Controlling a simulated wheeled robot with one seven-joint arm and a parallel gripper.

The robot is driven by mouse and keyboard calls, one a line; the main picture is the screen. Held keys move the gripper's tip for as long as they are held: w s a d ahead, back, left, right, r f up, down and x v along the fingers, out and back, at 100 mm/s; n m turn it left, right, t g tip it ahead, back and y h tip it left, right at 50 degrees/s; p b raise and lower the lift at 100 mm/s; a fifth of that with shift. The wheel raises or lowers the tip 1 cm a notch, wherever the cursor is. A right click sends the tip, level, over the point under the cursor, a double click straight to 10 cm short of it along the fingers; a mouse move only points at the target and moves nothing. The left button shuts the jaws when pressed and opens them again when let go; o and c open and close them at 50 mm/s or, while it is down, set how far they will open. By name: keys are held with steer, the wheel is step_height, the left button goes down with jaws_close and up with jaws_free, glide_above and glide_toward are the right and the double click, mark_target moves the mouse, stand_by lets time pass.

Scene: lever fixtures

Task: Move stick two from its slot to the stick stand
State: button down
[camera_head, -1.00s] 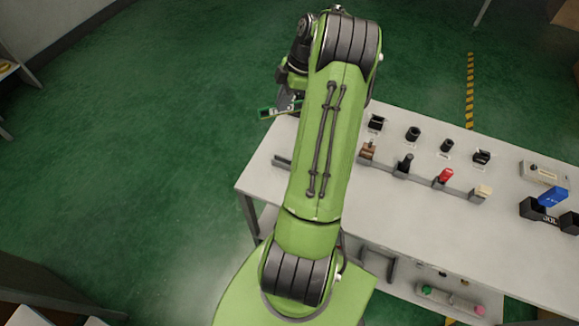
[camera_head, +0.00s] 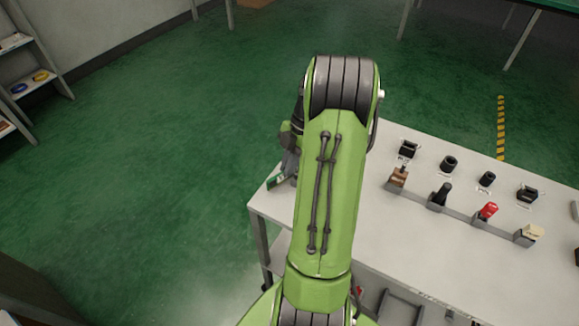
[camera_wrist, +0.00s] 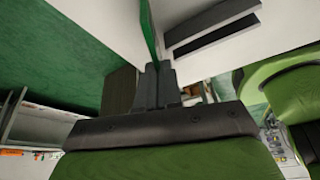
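A thin green stick (camera_wrist: 150,38) stands between the fingertips of my gripper (camera_wrist: 157,80) in the wrist view, and the fingers look shut on it. In the head view the green stick (camera_head: 277,181) shows with a pale label at the left end of the white table, beside my arm. Its number cannot be read. A grey block with two dark slots (camera_wrist: 214,37), perhaps the stick stand, lies just right of the stick in the wrist view. My arm hides most of the gripper in the head view.
On the white table (camera_head: 400,235) stand a brown lever (camera_head: 398,177), a black lever (camera_head: 441,195), a red lever (camera_head: 488,211) and a cream lever (camera_head: 529,235) in a row. Several black fixtures (camera_head: 449,163) stand behind them. Shelves (camera_head: 40,80) are far left.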

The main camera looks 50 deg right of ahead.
steer(key=shift+f+b, duration=0.25)
steer(key=shift+b, duration=0.1)
steer(key=c, duration=1.3)
jaws_free()
